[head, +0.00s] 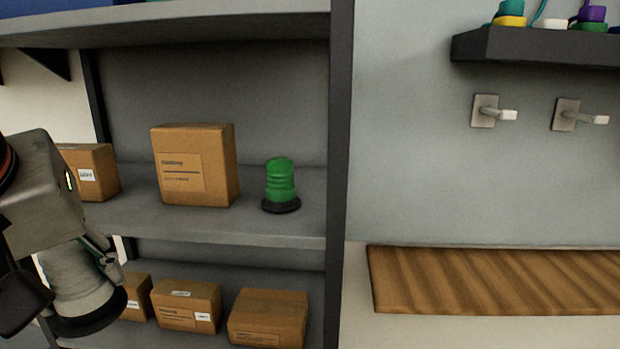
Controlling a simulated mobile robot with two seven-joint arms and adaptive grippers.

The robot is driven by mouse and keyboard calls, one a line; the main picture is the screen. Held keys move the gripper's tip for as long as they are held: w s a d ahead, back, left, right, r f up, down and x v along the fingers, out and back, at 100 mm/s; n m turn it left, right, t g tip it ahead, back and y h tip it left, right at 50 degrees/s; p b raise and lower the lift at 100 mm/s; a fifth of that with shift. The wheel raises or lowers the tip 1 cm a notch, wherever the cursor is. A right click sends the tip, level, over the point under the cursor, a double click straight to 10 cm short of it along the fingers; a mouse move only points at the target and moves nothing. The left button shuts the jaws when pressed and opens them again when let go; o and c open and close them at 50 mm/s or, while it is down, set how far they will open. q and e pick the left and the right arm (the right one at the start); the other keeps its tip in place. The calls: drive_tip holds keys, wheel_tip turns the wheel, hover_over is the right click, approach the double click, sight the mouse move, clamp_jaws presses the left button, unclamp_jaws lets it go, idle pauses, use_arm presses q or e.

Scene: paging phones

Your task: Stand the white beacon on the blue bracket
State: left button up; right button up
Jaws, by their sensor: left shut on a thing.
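My left gripper (62,266) is at the lower left of the head view, shut on the white beacon (80,283). The beacon has a pale ribbed body and a wide black base. It hangs base down, slightly tilted, in front of the shelves, and the gripper hides part of its upper body. I cannot make out a blue bracket in this view. My right gripper is not in view.
A green beacon (280,182) with a black base stands on the middle shelf (250,229), beside a cardboard box (195,165). Several boxes fill the lower shelf. At right are wall hooks (487,111), a dark ledge (535,47) with coloured items and a wooden board (495,281).

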use_arm(q)
drive_tip(key=w+f+m+h, duration=0.2)
drive_tip(key=w+f+m, duration=0.2)
drive_tip(key=w+f, duration=0.9)
wheel_tip(320, 180, down, 2)
drive_tip(key=shift+m+t+h, duration=0.3)
drive_tip(key=shift+m+h, duration=0.1)
drive_tip(key=shift+w+a, duration=0.1)
